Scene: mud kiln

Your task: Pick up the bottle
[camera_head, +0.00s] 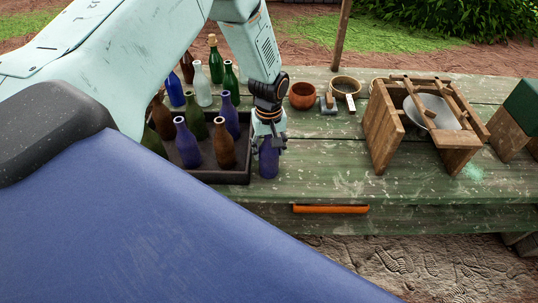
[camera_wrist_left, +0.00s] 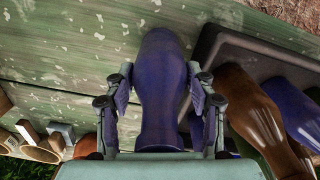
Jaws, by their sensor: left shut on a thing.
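A blue bottle (camera_head: 268,160) stands at the right edge of the dark tray, on the green table, below my left gripper (camera_head: 268,128). My left gripper is shut on this bottle. In the left wrist view the bottle (camera_wrist_left: 162,90) lies between the two fingers of the gripper (camera_wrist_left: 161,100), which press on its sides. The gripper hides the bottle's neck in the head view. I cannot tell whether its base touches the table. My right gripper is not in view.
The dark tray (camera_head: 245,175) beside it holds several brown, blue and green bottles. Behind it are a clay pot (camera_head: 303,95) and a cup (camera_head: 345,87). A wooden rack (camera_head: 385,125) with a plate stands at right. The table (camera_head: 320,160) is clear between bottle and rack.

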